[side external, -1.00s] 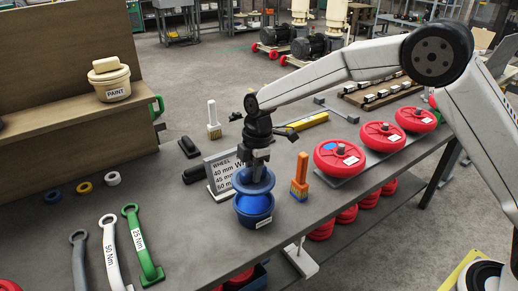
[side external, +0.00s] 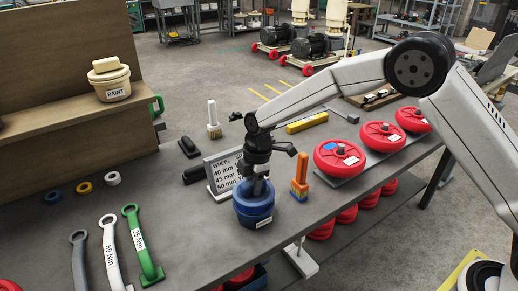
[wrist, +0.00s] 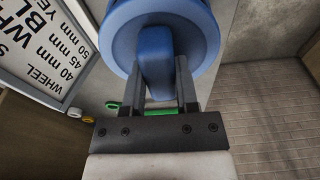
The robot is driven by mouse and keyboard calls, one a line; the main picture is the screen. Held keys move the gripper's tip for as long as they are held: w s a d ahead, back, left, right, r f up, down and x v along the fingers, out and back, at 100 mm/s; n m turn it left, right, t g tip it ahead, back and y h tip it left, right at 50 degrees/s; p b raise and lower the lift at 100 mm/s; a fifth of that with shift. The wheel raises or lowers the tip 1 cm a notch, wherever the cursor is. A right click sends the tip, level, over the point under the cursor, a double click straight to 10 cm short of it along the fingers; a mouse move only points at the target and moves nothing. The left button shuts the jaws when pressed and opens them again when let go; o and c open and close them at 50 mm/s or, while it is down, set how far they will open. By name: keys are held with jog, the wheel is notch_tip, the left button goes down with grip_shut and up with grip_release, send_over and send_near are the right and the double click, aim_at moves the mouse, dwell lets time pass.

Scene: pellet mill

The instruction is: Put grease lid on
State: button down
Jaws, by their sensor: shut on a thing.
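The blue grease tub (side external: 254,211) stands on the grey bench with a small label low on its front. The blue lid (side external: 245,190) is at the tub's mouth, with no clear gap between them; I cannot tell whether it is fully seated. My gripper (side external: 259,186) points down from above, shut on the lid's handle. In the wrist view, the two fingers of my gripper (wrist: 163,82) hold the lid's upright blue handle (wrist: 155,62), and the round lid (wrist: 192,28) fills the top. The inside of the tub is hidden.
A wheel-size sign (side external: 222,172) stands just behind left of the tub. An orange-handled brush (side external: 300,178) stands close on the right. Red wheels (side external: 340,158) line the right side. Wrenches (side external: 141,243) lie at the front left.

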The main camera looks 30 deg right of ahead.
jog(key=shift+f, duration=0.9)
jog(key=shift+f, duration=0.2)
dwell(1.8)
jog(key=shift+c, duration=1.4)
grip_release()
jog(key=shift+o, duration=0.2)
jog(key=shift+o, duration=1.2)
jog(key=shift+r, duration=0.2)
jog(key=shift+r, duration=3.3)
